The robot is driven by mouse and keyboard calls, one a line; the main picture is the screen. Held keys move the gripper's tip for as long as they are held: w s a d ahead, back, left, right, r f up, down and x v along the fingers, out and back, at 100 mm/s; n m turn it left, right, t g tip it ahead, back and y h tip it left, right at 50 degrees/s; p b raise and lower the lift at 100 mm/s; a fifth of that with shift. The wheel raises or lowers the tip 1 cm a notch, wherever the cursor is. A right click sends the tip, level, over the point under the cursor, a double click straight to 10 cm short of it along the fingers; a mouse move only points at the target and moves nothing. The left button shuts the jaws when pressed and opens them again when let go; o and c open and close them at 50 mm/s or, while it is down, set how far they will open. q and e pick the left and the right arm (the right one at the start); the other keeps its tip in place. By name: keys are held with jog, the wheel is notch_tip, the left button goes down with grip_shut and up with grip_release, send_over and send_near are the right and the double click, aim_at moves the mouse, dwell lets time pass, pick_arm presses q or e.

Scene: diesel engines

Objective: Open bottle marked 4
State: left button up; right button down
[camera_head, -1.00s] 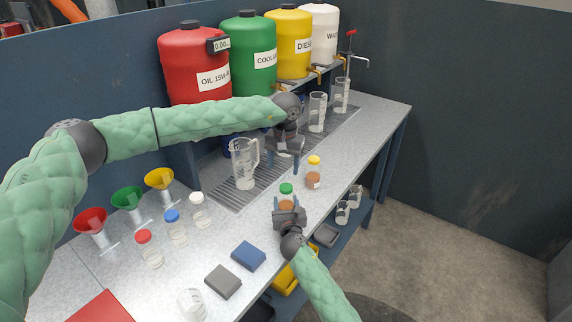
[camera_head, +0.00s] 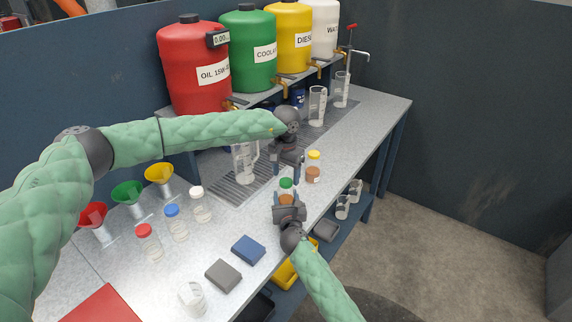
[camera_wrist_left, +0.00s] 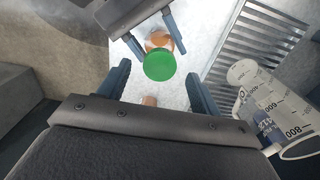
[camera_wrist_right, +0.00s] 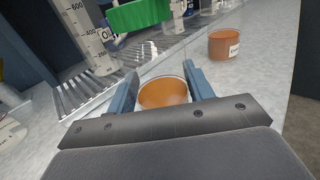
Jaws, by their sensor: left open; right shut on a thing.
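A clear bottle with brown contents and a green cap (camera_head: 286,183) stands at the front of the bench. My right gripper (camera_head: 289,199) is shut around its body from the front; the brown contents (camera_wrist_right: 163,93) show between the fingers in the right wrist view. The green cap (camera_wrist_right: 138,14) is above those fingers. My left gripper (camera_head: 287,168) is open, pointing down above the cap. In the left wrist view the cap (camera_wrist_left: 159,65) lies between and ahead of the spread fingers, untouched as far as I see. No number is readable on this bottle.
A yellow-capped bottle (camera_head: 313,168) stands close by on the right. A measuring jug (camera_head: 245,163) stands behind on the drain grate (camera_head: 225,184). Red-, blue- and white-capped bottles, funnels, a blue block (camera_head: 248,249) and a grey block (camera_head: 223,275) are to the left.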

pick_arm(q)
jog(key=shift+f, duration=1.05)
jog(key=c, duration=1)
jog(key=n, duration=0.6)
jog(key=shift+n, duration=0.4)
jog(key=n, duration=0.5)
jog(key=shift+n, duration=0.4)
jog(key=n, duration=0.4)
jog(key=shift+r, duration=0.1)
jog(key=n, duration=0.8)
jog(key=shift+n, duration=0.3)
jog(key=n, duration=1.1)
jog(key=shift+w, duration=0.1)
pick_arm(e)
jog(key=shift+a, duration=0.1)
pick_arm(q)
jog(key=n, duration=0.5)
jog(key=shift+r+n, duration=0.1)
jog(key=shift+n, duration=0.3)
jog(key=n, duration=0.5)
jog(key=shift+n, duration=0.3)
jog(key=n, duration=0.6)
